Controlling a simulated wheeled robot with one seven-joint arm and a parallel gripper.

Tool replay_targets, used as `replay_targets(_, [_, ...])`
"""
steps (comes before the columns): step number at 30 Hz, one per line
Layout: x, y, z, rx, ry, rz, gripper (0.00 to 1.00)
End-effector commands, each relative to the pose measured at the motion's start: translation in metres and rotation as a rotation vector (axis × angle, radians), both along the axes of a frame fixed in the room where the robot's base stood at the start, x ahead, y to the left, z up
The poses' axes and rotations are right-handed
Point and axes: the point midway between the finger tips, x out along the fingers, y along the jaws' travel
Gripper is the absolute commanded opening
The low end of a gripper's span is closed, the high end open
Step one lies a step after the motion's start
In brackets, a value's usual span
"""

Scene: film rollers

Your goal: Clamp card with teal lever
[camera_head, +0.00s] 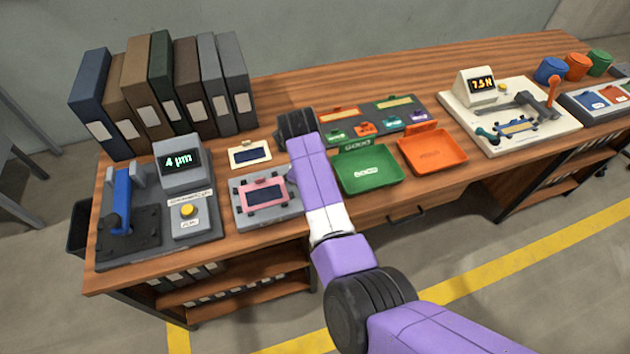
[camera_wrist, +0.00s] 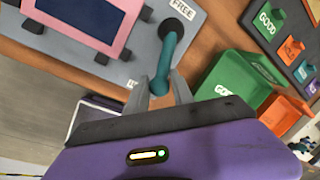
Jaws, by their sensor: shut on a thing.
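A pink-framed card with a dark centre (camera_head: 264,194) lies on a grey clamp fixture (camera_head: 241,213) at the front of the bench. It also shows at the upper left in the wrist view (camera_wrist: 85,20). The teal lever (camera_wrist: 170,60) rises from a dark round pivot at the fixture's right edge, beside a label reading FREE. My gripper (camera_wrist: 163,92) is shut on the lever's free end, its grey fingers either side of it. In the head view my purple arm hides the lever and the fingers.
A green GOOD tray (camera_head: 369,171) stands close right of my arm, with an orange tray (camera_head: 432,150) beyond it. A cream-framed card (camera_head: 249,154) lies behind the fixture. A gauge reading 4 µm (camera_head: 180,162) stands left; binders (camera_head: 160,95) line the back.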

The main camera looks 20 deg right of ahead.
Motion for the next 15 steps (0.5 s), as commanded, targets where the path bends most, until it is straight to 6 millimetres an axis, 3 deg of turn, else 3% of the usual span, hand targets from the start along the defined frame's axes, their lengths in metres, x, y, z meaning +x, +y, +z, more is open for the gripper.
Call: replay_targets(15, [-0.0006,0.0126,-0.0011,0.006,0.004,-0.137,0.00])
